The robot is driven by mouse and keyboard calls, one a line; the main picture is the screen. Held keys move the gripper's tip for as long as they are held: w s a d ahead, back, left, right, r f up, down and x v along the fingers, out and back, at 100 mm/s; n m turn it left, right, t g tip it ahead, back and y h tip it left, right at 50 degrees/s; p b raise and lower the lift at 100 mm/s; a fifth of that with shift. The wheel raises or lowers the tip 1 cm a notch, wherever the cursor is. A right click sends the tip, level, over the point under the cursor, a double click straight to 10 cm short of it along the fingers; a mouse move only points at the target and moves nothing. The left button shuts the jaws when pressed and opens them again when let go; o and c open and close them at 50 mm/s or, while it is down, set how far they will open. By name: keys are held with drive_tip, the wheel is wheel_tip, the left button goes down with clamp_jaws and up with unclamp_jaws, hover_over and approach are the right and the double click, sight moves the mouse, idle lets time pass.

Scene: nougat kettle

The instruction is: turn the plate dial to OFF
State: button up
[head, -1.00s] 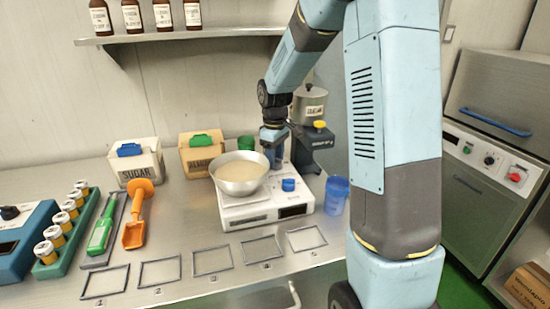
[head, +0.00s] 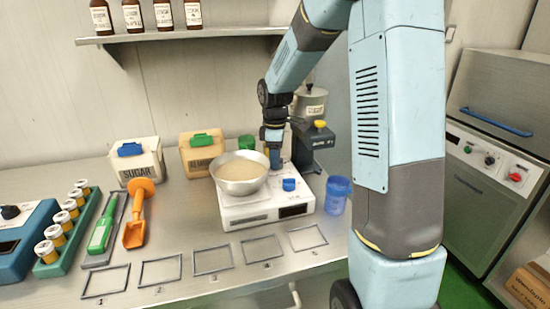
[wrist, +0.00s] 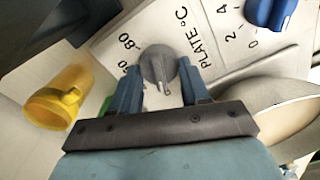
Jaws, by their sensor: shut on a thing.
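The plate dial (wrist: 156,64) is a round grey knob with a raised grip and a pale mark pointing toward the bottom of the wrist view. "PLATE °C" and "80" are printed near it; I cannot read an OFF mark. My gripper (wrist: 160,88) is shut on the dial, one blue finger on each side. In the head view my gripper (head: 274,162) reaches down at the back right of the white hot plate (head: 262,212), behind the bowl, and hides the dial.
A bowl of pale mixture (head: 241,174) sits on the plate, close beside my gripper. A blue knob (head: 289,184) is on the plate's right side. A blue cup (head: 337,194) stands to the right.

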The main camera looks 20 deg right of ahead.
drive_tip(key=o, duration=1)
wheel_tip(320, 180, up, 14)
drive_tip(key=shift+f, duration=0.15)
idle(0.4)
